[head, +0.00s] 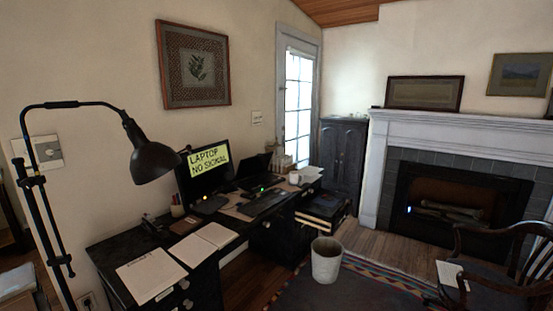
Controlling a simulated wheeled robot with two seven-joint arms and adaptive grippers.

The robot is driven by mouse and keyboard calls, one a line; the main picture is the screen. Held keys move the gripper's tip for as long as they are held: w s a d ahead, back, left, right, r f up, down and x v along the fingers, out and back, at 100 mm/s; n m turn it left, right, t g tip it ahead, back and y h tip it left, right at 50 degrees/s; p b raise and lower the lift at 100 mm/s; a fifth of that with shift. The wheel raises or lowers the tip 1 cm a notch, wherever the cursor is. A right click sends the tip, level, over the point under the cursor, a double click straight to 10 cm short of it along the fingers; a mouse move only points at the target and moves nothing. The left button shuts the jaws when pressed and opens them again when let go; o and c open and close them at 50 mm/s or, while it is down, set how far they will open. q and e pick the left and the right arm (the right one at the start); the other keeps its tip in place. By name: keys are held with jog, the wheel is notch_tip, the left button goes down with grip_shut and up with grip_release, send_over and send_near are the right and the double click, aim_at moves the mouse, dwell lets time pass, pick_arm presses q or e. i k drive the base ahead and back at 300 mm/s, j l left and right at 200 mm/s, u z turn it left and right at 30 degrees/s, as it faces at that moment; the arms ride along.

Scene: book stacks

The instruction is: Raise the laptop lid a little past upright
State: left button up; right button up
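A long dark desk (122,262) stands against the left wall. On it, to the right of a monitor (197,178) that reads "LAPTOP NO SIGNAL", is a dark shape that looks like the laptop (254,167). It is small and dark, and I cannot tell its lid angle exactly. A flat dark device, perhaps a keyboard (265,203), lies in front of it, with a small green light nearby. Neither of my grippers is in view.
A black lamp (152,158) stands at the left. Papers (150,273) and an open notebook lie on the near desk. A white mug (294,178) stands farther along. A waste bin (326,260) and a wooden chair (505,265) stand on the floor, with open rug between.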

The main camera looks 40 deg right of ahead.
aim_at(258, 164)
jog(key=z, duration=1.1)
jog(key=i+l+u, duration=0.1)
jog(key=i+l, duration=0.2)
jog(key=i, duration=0.4)
jog(key=i+l, duration=0.35)
jog(key=i, duration=0.3)
jog(key=i+l+u, duration=0.15)
jog(key=i+l, duration=0.2)
jog(key=i, duration=0.35)
jog(key=i+l, duration=0.45)
jog(key=i, duration=0.2)
jog(key=i+l+u, duration=0.15)
jog(key=i+l, duration=0.3)
jog(key=i, duration=0.2)
